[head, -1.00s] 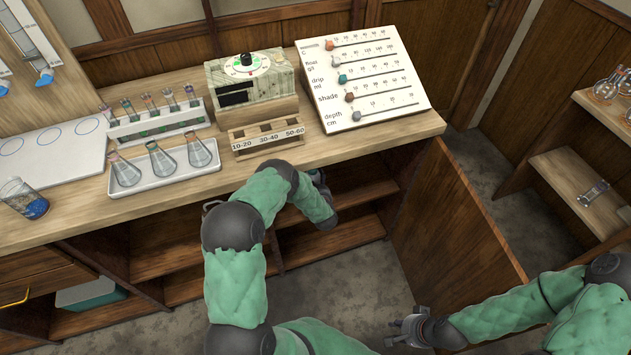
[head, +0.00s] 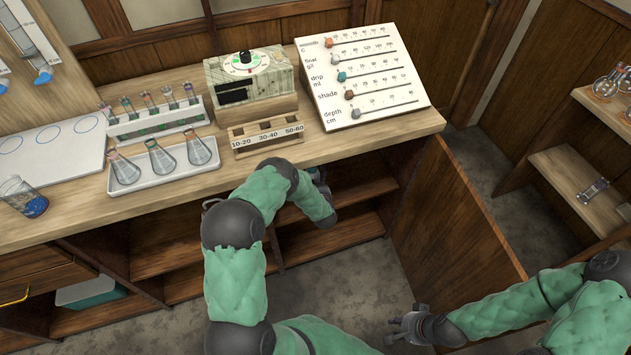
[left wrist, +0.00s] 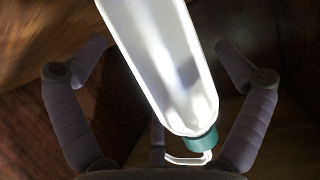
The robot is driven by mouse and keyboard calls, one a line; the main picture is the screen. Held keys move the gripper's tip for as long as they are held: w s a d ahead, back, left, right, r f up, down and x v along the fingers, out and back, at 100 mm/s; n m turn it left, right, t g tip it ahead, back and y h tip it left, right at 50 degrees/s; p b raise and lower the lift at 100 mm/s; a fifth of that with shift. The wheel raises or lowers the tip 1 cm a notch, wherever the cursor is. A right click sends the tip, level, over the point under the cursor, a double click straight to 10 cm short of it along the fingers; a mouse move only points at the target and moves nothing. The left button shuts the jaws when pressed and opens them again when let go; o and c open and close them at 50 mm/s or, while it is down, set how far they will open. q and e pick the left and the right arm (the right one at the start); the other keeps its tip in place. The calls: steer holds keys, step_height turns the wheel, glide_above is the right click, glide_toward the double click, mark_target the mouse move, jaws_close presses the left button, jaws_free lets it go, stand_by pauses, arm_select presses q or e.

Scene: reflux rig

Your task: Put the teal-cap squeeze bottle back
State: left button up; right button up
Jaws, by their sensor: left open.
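The squeeze bottle (left wrist: 165,65) shows large in the left wrist view, pale and translucent with a teal cap (left wrist: 202,141) and a bent white nozzle. Its cap end points toward my gripper's palm. My left gripper (left wrist: 160,50) is open, with one finger on each side of the bottle and gaps visible. In the head view my left gripper (head: 320,180) is at the open cupboard under the counter, mostly hidden by my arm, and the bottle cannot be made out there. My right gripper (head: 408,322) is over the floor at lower right; its jaws are too small to judge.
The cupboard door (head: 450,235) stands open to the right of my left gripper. The counter (head: 385,140) above carries a flask tray (head: 160,183), a tube rack, a dial box (head: 250,85) and a slider board (head: 362,80). Shelves (head: 575,180) stand at right.

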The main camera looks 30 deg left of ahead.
arm_select(q)
steer(key=p+v, duration=0.5)
steer(key=v, duration=0.7)
steer(key=s+d+f+m+g+h, duration=0.1)
steer(key=s+d+f+g+h, duration=0.1)
steer(key=s+d+h, duration=0.3)
steer(key=s+d+f+m+g+h, duration=0.1)
steer(key=d+f+m+h, duration=0.15)
steer(key=d, duration=0.45)
steer(key=s+d+r+m+g+h, duration=0.1)
steer(key=s+d+r+g+h, duration=0.1)
steer(key=s, duration=0.7)
steer(key=s+d+r+m+g+h, duration=0.1)
steer(key=s+d+r+g+h, duration=0.2)
steer(key=s, duration=0.7)
steer(key=d+g, duration=0.2)
steer(key=d, duration=0.2)
steer(key=shift+r, duration=0.2)
steer(key=shift+r, duration=0.1)
